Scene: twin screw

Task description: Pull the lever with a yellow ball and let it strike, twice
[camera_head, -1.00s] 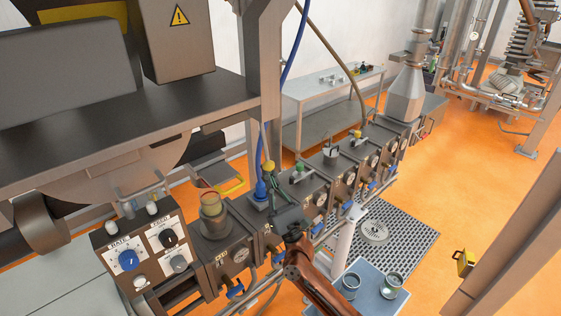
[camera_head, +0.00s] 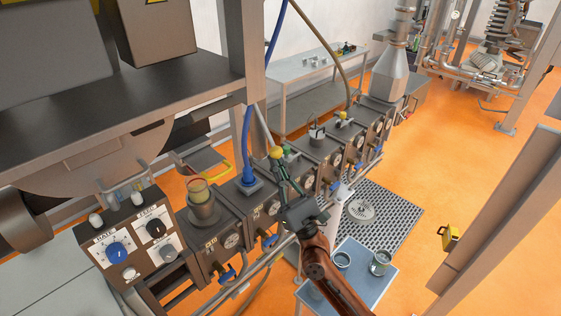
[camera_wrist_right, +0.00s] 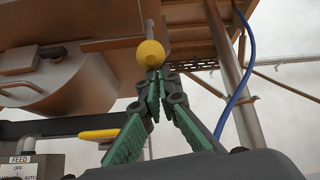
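The lever's yellow ball (camera_head: 275,152) hangs at the lower end of a thin rod, which slants down to the right from beside the frame post. My right gripper (camera_head: 281,165) has its green-padded fingers at the ball from below. In the right wrist view the yellow ball (camera_wrist_right: 150,52) sits at the converging tips of my right gripper (camera_wrist_right: 160,83), with the rod above it. The fingers look closed on the ball's lower side; their exact contact is partly hidden. My left gripper is not in view.
A control box (camera_head: 135,247) with knobs stands at the left. A row of barrel blocks with gauges runs below the ball. A blue hose fitting (camera_head: 249,180) is close left of the gripper. A tray with cups (camera_head: 379,262) is at the lower right.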

